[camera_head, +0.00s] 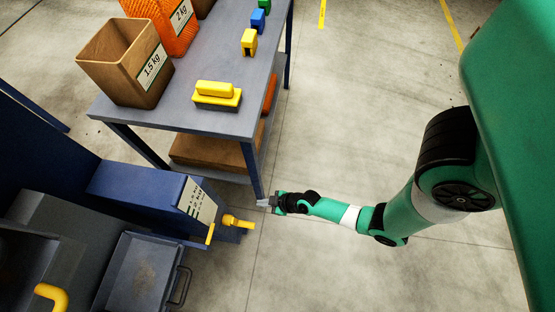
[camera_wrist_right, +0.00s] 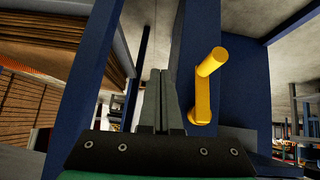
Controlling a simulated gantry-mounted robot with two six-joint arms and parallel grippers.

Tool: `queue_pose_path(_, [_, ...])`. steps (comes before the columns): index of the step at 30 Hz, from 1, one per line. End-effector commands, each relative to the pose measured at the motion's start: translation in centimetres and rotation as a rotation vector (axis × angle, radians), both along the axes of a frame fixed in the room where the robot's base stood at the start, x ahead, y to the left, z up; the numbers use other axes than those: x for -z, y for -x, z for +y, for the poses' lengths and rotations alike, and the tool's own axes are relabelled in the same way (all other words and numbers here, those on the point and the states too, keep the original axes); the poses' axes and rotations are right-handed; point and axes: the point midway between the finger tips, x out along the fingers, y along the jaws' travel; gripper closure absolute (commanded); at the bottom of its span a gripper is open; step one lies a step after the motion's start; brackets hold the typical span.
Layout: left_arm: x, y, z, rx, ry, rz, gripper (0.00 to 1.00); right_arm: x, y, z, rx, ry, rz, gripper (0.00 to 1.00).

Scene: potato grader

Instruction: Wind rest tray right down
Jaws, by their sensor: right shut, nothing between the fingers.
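A yellow crank handle (camera_head: 238,221) sticks out from the front of the blue machine, below a white scale label (camera_head: 197,199). In the right wrist view the yellow crank (camera_wrist_right: 210,80) stands just right of my fingers, with its grip pointing up and toward the camera. My right gripper (camera_head: 263,202) is shut and empty, a little right of and behind the crank, apart from it. Its closed fingers also show in the wrist view (camera_wrist_right: 164,75). A dark grey tray (camera_head: 117,262) with a wire handle lies at lower left; I cannot tell whether it is the rest tray. My left gripper is out of view.
A grey table (camera_head: 185,123) with blue legs stands behind the crank, one leg close to my right gripper. It carries a brown 1.5 kg box (camera_head: 118,70), an orange 2 kg crate (camera_head: 168,22) and a yellow-handled block (camera_head: 216,95). Floor to the right is clear.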

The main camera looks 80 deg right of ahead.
Motion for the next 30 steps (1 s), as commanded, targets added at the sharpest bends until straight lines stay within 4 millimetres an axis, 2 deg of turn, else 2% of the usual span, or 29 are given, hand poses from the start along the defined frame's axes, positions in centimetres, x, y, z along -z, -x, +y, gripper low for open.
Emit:
queue_pose_path(6, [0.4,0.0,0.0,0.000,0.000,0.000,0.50,-1.8,2.9,-2.2,0.009,0.000,-0.006,1.00])
queue_pose_path(12, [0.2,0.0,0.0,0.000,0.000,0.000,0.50,-2.7,4.2,-3.1,0.003,0.001,-0.002,1.00])
queue_pose_path(26, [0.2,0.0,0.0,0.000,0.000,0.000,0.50,-2.7,4.5,-3.0,0.018,-0.027,-0.003,1.00])
queue_pose_path(28, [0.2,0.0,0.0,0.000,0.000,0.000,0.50,-2.4,4.7,-2.5,0.039,-0.079,0.009,1.00])
queue_pose_path(30, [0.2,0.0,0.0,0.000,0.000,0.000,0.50,-1.1,5.6,-1.2,0.069,-0.168,0.050,1.00])
